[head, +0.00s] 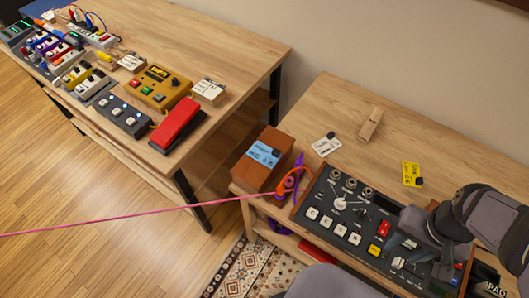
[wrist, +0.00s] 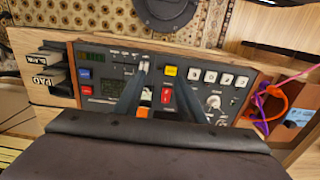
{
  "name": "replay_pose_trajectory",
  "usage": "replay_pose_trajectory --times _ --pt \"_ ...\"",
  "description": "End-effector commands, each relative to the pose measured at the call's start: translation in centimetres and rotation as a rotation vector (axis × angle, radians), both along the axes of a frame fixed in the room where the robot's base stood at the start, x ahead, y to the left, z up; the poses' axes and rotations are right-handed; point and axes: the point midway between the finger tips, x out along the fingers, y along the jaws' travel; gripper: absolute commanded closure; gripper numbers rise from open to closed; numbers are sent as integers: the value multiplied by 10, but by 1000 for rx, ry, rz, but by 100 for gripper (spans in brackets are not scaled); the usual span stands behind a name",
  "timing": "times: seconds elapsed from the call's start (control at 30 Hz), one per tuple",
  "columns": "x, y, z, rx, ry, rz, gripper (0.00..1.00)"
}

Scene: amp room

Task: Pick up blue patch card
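The blue patch card (head: 263,153) lies on top of a brown wooden box (head: 252,173) at the near left corner of the right table. A black piece sits on the card. In the wrist view part of the blue card (wrist: 301,116) shows at the right edge. My gripper (head: 403,243) is over the right part of the dark control panel, well to the right of the card. In the wrist view my gripper (wrist: 160,75) has its two fingers apart, with panel controls visible between them. It holds nothing that I can see.
The control panel (head: 330,214) with knobs and buttons stands beside the box. Orange and purple cables (head: 291,182) hang between them; a pink cable (head: 150,217) stretches left. A white card (head: 326,145), a yellow card (head: 411,174) and a wooden clip (head: 370,123) lie behind.

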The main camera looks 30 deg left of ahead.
Motion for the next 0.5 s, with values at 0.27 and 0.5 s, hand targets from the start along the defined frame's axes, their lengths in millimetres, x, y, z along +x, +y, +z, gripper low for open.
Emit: replay_pose_trajectory --times 0.27,0.5 --pt "0 0 0 0 0 0 59" --pt "2 4 -5 -24 18 91 59"
